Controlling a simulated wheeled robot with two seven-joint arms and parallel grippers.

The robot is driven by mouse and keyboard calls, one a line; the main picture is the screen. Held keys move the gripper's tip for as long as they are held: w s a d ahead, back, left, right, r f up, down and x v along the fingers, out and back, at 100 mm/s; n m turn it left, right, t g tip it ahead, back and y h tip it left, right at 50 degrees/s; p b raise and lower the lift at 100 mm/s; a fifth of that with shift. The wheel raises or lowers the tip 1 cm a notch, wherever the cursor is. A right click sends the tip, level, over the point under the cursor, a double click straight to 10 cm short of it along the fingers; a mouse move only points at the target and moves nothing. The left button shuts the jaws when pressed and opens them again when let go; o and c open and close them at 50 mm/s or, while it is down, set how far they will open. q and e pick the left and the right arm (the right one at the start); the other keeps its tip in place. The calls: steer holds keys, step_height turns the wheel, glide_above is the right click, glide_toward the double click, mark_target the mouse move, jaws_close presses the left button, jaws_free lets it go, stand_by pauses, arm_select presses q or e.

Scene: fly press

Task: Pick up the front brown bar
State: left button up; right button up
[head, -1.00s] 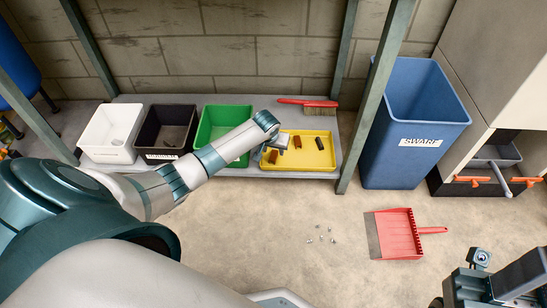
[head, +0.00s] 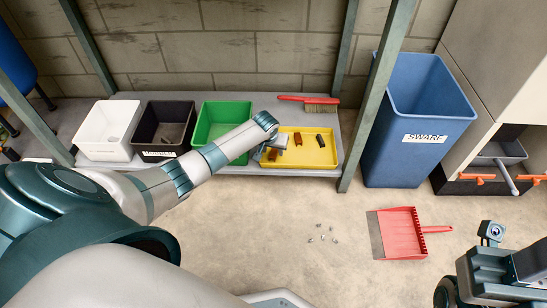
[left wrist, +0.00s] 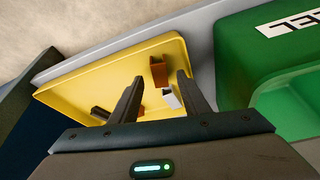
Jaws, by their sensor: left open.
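The front brown bar (head: 272,155) lies near the left front of the yellow tray (head: 310,163), partly covered by my left arm's end. In the left wrist view the same brown bar (left wrist: 158,72) shows between the fingertips of my left gripper (left wrist: 160,78). That gripper is open and empty above the tray. I cannot tell the height left between fingertips and bar. A silver piece (left wrist: 171,98) lies close to the bar, by one finger. My right arm's end shows at the lower right of the head view; its fingers are hidden.
A second brown bar (head: 297,139) and a dark bar (head: 320,138) also lie in the tray. A green bin (head: 208,152) stands close on its left. A red brush (head: 308,99) lies behind, and a shelf post (head: 372,105) stands to the right.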

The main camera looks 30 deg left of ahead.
mark_target(274, 154)
arm_select(q)
steer(key=shift+b+x, duration=0.45)
steer(key=shift+x, duration=0.8)
jaws_close()
